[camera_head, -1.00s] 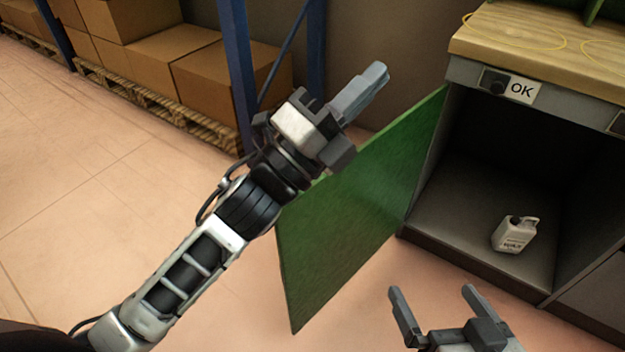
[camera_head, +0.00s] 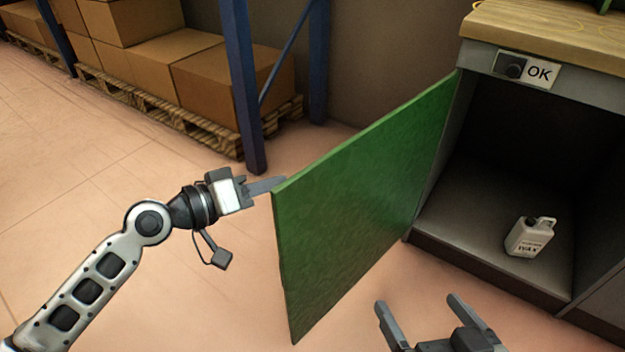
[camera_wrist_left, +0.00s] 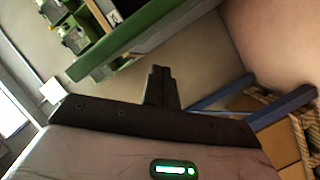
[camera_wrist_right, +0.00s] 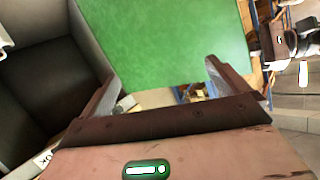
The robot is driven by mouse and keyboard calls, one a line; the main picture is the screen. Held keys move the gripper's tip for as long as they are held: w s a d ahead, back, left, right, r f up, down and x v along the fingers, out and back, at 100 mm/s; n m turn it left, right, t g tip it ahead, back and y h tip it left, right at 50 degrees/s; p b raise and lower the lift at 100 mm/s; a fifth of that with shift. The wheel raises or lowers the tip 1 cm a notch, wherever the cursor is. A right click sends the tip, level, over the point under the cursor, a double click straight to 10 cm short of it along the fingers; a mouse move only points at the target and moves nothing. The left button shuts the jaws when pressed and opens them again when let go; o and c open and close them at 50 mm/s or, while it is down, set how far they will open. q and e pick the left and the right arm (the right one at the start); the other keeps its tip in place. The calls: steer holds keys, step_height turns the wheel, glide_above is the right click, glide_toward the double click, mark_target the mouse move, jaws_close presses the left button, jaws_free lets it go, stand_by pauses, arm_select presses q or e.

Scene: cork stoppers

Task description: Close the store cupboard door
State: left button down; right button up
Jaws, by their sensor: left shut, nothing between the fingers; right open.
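The green cupboard door (camera_head: 365,200) stands wide open, swung out to the left of the dark cupboard opening (camera_head: 490,190). My left gripper (camera_head: 266,186) is shut and empty, its fingertips at the door's outer upper edge; I cannot tell whether they touch it. In the left wrist view its closed fingers (camera_wrist_left: 160,82) point toward a green edge (camera_wrist_left: 135,40). My right gripper (camera_head: 420,310) is open and empty in front of the cupboard, low in the head view. In the right wrist view the door (camera_wrist_right: 175,40) lies ahead of its spread fingers (camera_wrist_right: 165,85).
A white wax jug (camera_head: 531,236) stands on the cupboard floor. Blue racking (camera_head: 240,80) and boxes on pallets (camera_head: 215,90) stand behind. The floor at left is clear.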

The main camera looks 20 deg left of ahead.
mark_target(316, 171)
arm_select(q)
steer(key=w+d+n, duration=0.1)
steer(key=d+n, duration=0.1)
steer(key=w+d+n+h, duration=0.1)
steer(key=w+d+n, duration=0.1)
steer(key=n, duration=0.1)
steer(key=w+d+n+h, duration=0.1)
steer(key=w+d+n, duration=0.1)
steer(key=n, duration=0.1)
steer(key=shift+w+d+t, duration=0.15)
steer(key=shift+w+t, duration=0.05)
steer(key=shift+t, duration=0.2)
arm_select(e)
step_height(316, 171, down, 2)
steer(key=shift+f+g, duration=0.2)
steer(key=shift+g, duration=0.1)
arm_select(q)
steer(key=shift+d, duration=0.1)
arm_select(e)
steer(key=shift+d+r+h, duration=0.1)
steer(key=shift+h, duration=0.2)
